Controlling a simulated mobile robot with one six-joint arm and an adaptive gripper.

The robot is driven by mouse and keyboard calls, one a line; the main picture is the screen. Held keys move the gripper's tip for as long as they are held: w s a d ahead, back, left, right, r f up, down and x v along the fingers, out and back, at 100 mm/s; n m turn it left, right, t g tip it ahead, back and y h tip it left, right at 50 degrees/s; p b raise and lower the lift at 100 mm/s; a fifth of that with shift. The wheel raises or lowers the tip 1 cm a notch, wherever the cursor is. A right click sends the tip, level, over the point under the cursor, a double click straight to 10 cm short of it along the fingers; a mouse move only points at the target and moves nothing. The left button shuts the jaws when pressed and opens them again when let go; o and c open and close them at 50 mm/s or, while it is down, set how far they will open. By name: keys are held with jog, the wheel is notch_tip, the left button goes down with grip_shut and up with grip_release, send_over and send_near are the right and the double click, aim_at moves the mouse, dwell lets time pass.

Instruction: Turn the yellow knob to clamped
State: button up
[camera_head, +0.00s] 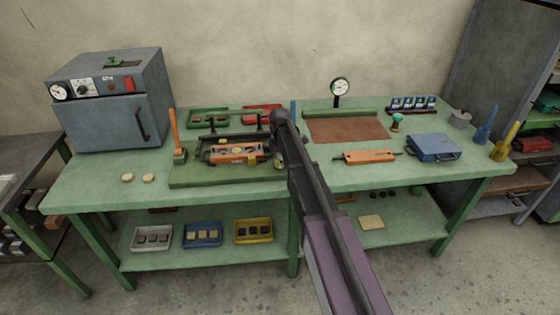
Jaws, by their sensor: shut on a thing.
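The yellow knob (280,164) shows as a small patch at the right end of the fixture (215,177) on the green workbench. My gripper (278,153) is at the knob, its jaws shut on it. My dark arm comes up from the bottom of the view and hides most of the gripper, the fingertips and part of the knob. The knob's pointer and any clamp marking are too small to read. An orange piece with a pale round part (236,153) lies in the fixture.
An orange upright lever (174,132) stands at the fixture's left, a blue post (293,108) behind its right. A grey oven (110,103) fills the bench's left end. A brown mat (345,129), orange tool (369,157) and blue case (434,147) lie right of my arm.

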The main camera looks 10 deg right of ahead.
jog(key=shift+m, duration=0.4)
jog(key=m, duration=0.7)
jog(key=shift+m, duration=0.4)
jog(key=m, duration=0.4)
jog(key=shift+s+m, duration=0.1)
jog(key=shift+m, duration=0.2)
jog(key=m, duration=0.4)
jog(key=shift+m, duration=0.4)
jog(key=o, duration=1.1)
jog(key=shift+o, duration=0.2)
